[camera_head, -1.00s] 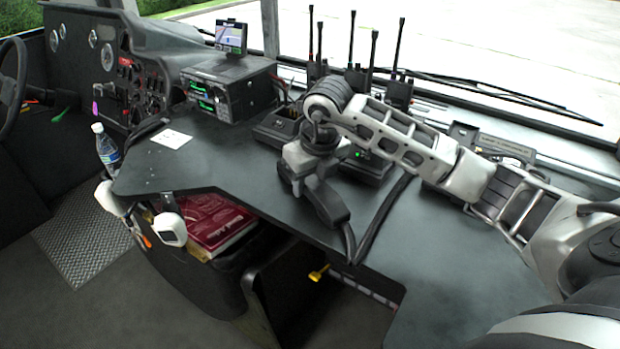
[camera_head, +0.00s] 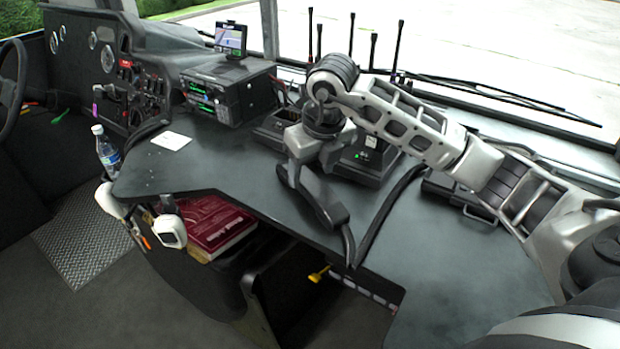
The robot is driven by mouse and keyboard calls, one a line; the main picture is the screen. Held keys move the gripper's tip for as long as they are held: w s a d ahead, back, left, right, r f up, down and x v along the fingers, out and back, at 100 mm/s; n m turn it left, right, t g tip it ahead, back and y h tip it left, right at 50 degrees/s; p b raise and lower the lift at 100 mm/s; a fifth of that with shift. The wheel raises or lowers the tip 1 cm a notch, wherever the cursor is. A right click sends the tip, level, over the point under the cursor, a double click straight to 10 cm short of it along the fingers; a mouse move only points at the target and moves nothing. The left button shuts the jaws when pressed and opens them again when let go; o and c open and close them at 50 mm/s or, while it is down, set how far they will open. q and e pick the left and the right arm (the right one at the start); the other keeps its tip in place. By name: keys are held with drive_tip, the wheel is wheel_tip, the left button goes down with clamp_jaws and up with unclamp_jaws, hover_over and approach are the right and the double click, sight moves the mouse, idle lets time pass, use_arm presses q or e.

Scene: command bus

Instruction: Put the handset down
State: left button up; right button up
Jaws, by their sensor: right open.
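The black handset (camera_head: 322,200) lies on the dark desk (camera_head: 228,165), slanting from upper left to lower right, and its cord runs from its lower right end. My right gripper (camera_head: 294,172) is open just above the handset's upper left part. I cannot tell whether its fingertips still touch the handset. The wrist and fingers hide some of the handset's upper end. My left gripper is not in view.
Radio chargers (camera_head: 368,158) with upright antennas stand behind my right arm. A radio unit (camera_head: 228,92) with a small screen (camera_head: 231,38) sits at the back left. A bottle (camera_head: 106,148) stands by the left edge.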

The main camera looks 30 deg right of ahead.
sight(319, 189)
drive_tip(key=v, duration=0.8)
